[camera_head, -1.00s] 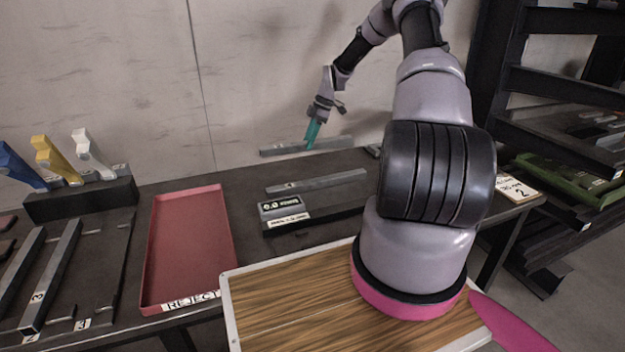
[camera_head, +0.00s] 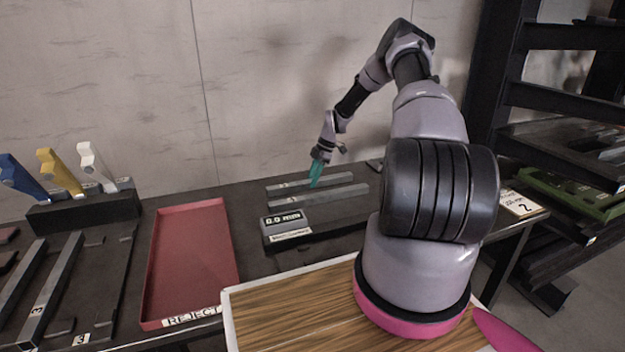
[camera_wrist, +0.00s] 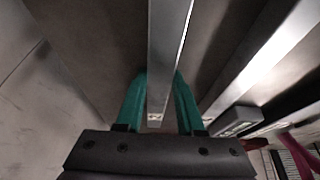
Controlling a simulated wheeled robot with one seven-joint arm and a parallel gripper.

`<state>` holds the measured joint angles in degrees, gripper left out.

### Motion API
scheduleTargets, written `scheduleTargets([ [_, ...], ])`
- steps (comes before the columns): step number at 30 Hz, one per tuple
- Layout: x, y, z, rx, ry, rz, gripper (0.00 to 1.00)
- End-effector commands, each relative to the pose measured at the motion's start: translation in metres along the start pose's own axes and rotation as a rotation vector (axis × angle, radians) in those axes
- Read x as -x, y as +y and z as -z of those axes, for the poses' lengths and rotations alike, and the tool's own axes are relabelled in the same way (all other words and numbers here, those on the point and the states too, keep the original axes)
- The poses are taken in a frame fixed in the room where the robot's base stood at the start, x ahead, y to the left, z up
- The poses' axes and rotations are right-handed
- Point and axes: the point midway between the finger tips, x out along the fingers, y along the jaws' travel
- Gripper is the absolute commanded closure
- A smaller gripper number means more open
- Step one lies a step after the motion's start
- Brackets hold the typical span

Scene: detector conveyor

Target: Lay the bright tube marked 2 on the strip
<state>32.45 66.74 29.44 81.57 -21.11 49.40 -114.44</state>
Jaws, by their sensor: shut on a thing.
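My gripper (camera_head: 314,184) has teal fingers, which also show in the wrist view (camera_wrist: 158,105). It is shut on a grey tube (camera_head: 335,180), low over the back of the dark counter. In the wrist view the tube (camera_wrist: 168,50) runs lengthwise away between the fingers. In the head view it lies level, just behind and roughly parallel to a second grey bar (camera_head: 345,192). I cannot read a number on the held tube, or tell whether it touches the surface below. I cannot clearly make out which surface is the strip.
A dark unit with a 0.0 display (camera_head: 285,222) stands in front of the bars. A red REJECT tray (camera_head: 160,270) lies to the left, beside a rack with grey bars (camera_head: 52,290). Blue, yellow and white upright pieces (camera_head: 52,170) stand behind. Shelving (camera_head: 560,90) is at right.

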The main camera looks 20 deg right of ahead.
Motion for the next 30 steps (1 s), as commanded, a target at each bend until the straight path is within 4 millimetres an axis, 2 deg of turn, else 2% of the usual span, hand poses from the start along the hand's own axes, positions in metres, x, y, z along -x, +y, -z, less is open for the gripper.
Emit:
scheduleTargets([
  [4,0.001,0.001,0.001,0.001,0.0,-0.001,1.0],
  [5,0.0,0.0,0.0,0.0,0.0,0.0,0.59],
  [6,0.0,0.0,0.0,0.0,0.0,0.0,0.44],
  [7,0.0,0.0,0.0,0.0,0.0,0.0,0.33],
  [16,0.001,0.0,0.0,0.0,0.0,0.0,0.33],
  [20,0.009,0.001,0.0,0.0,-0.001,-0.002,0.33],
  [23,0.025,0.001,0.0,0.001,-0.001,-0.003,0.33],
  [30,0.077,0.001,0.0,0.0,-0.002,-0.003,0.33],
])
